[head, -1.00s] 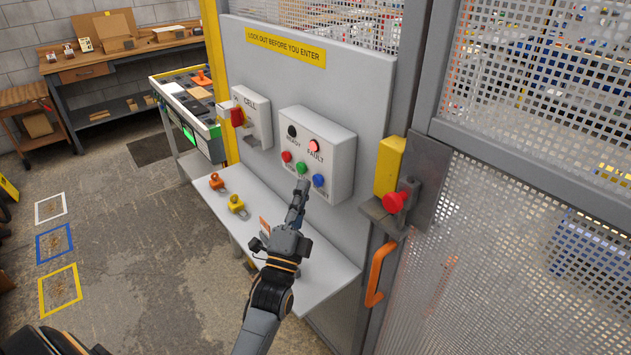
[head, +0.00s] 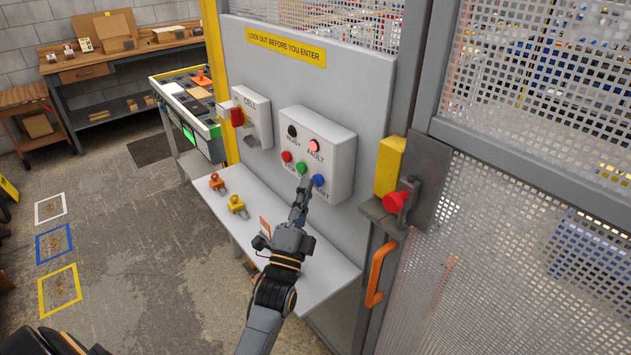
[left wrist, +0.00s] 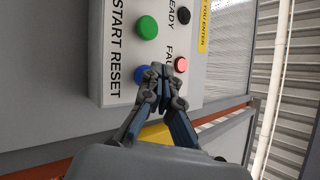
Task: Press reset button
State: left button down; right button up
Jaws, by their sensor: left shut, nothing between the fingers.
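The control box (head: 341,152) on the grey panel carries a blue button (head: 318,180), a green button (head: 301,168) and a red button (head: 287,156). In the left wrist view, the RESET label is beside the blue button (left wrist: 141,74), and START is beside the green button (left wrist: 147,27). My left gripper (head: 304,181) is shut and empty, just left of the blue button in the head view. In the left wrist view, its fingertips (left wrist: 161,70) partly cover the blue button; I cannot tell whether they touch it. My right gripper is out of view.
The red FAULT lamp (head: 315,146) is lit; the READY lamp (head: 292,131) is dark. A white shelf (head: 328,262) below holds a yellow padlock (head: 237,206) and an orange one (head: 216,181). A red knob (head: 394,202) on the gate latch stands to the right.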

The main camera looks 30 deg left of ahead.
pick_arm(q)
jog(key=shift+w+d, duration=0.2)
jog(key=shift+w, duration=0.2)
dwell(0.4)
dwell(0.4)
jog(key=shift+s+a, duration=0.35)
jog(key=shift+s, duration=0.45)
jog(key=s, duration=0.1)
jog(key=s+a+p, duration=0.1)
jog(key=s, duration=0.1)
jog(key=s+a, duration=0.1)
jog(key=shift+s+p, duration=0.3)
jog(key=shift+p, duration=0.1)
dwell(0.4)
